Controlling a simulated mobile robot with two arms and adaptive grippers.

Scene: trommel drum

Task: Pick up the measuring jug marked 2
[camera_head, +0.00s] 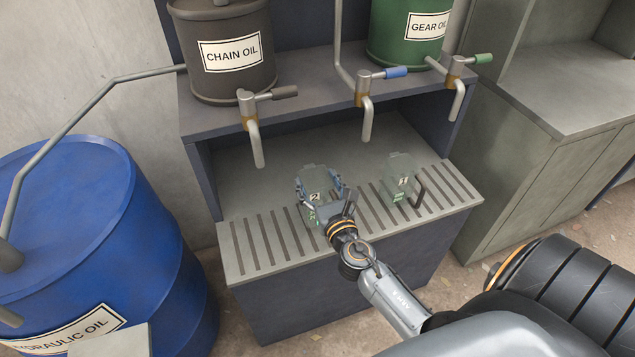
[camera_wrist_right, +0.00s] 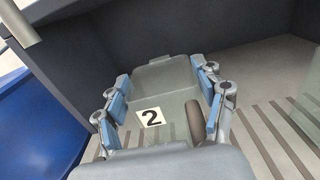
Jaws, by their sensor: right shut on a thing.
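The measuring jug marked 2 (camera_head: 315,180) is a clear jug with a white label, in the cabinet recess over the slatted drip grate. My right gripper (camera_head: 321,190) is shut on it, with fingers on both sides. In the right wrist view the jug (camera_wrist_right: 152,88) sits between the blue finger pads of the gripper (camera_wrist_right: 160,105), and its dark handle shows at right. I cannot tell whether its base touches the grate. A second clear jug, marked 1 (camera_head: 401,181), stands on the grate to the right with a dark handle. My left gripper is not in view.
Three taps hang above the grate: one with a dark handle (camera_head: 256,120), one blue (camera_head: 368,100) and one green (camera_head: 458,85). A blue drum (camera_head: 90,220) stands at left. The left part of the grate (camera_head: 262,242) is clear.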

